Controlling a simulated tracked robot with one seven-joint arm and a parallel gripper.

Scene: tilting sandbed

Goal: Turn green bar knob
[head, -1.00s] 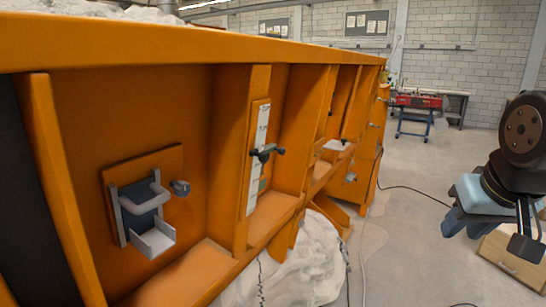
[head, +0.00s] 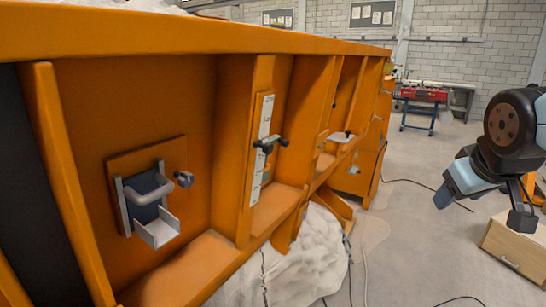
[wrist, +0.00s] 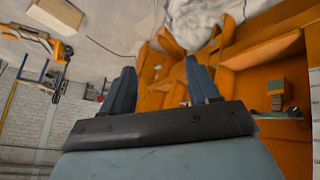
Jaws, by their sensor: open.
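A dark bar knob (head: 270,145) with a crosswise handle sits on the white scale strip (head: 265,120) on the orange sandbed's side, in the middle of the head view. It looks nearly black, so I cannot confirm a green colour. A small greenish patch shows lower on the strip. My gripper (wrist: 158,72) is open and empty in the wrist view, its two dark blue fingers spread. In the head view my arm is at the far right, well apart from the knob, with floor between. I cannot pick out the bar knob surely in the wrist view.
A grey bracket (head: 160,234) and a small round dark knob (head: 184,179) are on the left panel. Orange ribs divide the side into bays. A white sack-like mass (head: 300,255) lies below. Cables cross the floor. A wooden box (head: 515,250) stands at the right.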

